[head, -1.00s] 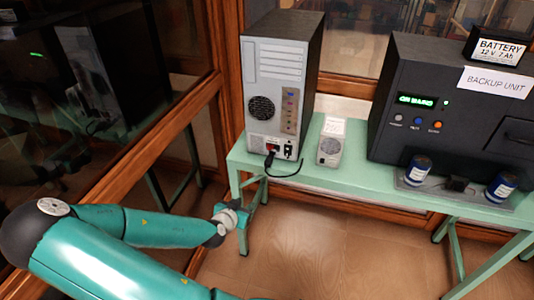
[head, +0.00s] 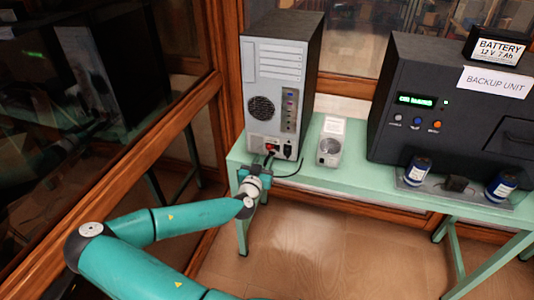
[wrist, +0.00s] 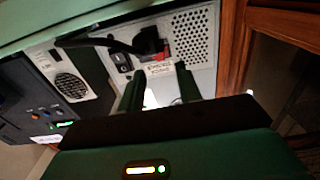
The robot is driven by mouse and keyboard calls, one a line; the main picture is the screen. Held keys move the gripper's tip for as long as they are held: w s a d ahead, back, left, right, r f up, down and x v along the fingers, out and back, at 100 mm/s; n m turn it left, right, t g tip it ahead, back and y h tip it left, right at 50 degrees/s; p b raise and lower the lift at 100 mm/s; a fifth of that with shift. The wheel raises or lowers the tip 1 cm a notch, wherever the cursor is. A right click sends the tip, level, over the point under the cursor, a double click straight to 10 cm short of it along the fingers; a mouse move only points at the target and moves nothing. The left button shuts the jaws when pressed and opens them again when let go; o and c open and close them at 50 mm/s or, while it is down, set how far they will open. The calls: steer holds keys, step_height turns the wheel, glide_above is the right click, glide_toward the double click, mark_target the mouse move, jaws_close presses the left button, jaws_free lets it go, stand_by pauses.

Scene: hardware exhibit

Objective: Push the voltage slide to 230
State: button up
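The grey computer case (head: 268,85) stands on the green table with its rear panel facing me. A small red part (head: 271,148) sits low on that panel; in the wrist view it shows (wrist: 152,42) beside a black power plug. It may be the voltage slide; its setting cannot be read. A white label (wrist: 160,70) lies near it. My gripper (head: 262,166) is in front of the panel's lower edge. In the wrist view my gripper (wrist: 158,88) has its two fingers apart with nothing held between them, pointing at the label area. Whether they touch the panel cannot be told.
A black cable (wrist: 100,42) runs from the plug, near the fingers. A small grey box with a round grille (head: 330,145) stands right of the case. The dark backup unit (head: 440,110) is farther right. A wood-framed glass wall is at left.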

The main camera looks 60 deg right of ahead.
mark_target(269, 149)
steer(key=d, duration=0.5)
steer(key=shift+w, duration=0.4)
steer(key=shift+c, duration=0.4)
jaws_close()
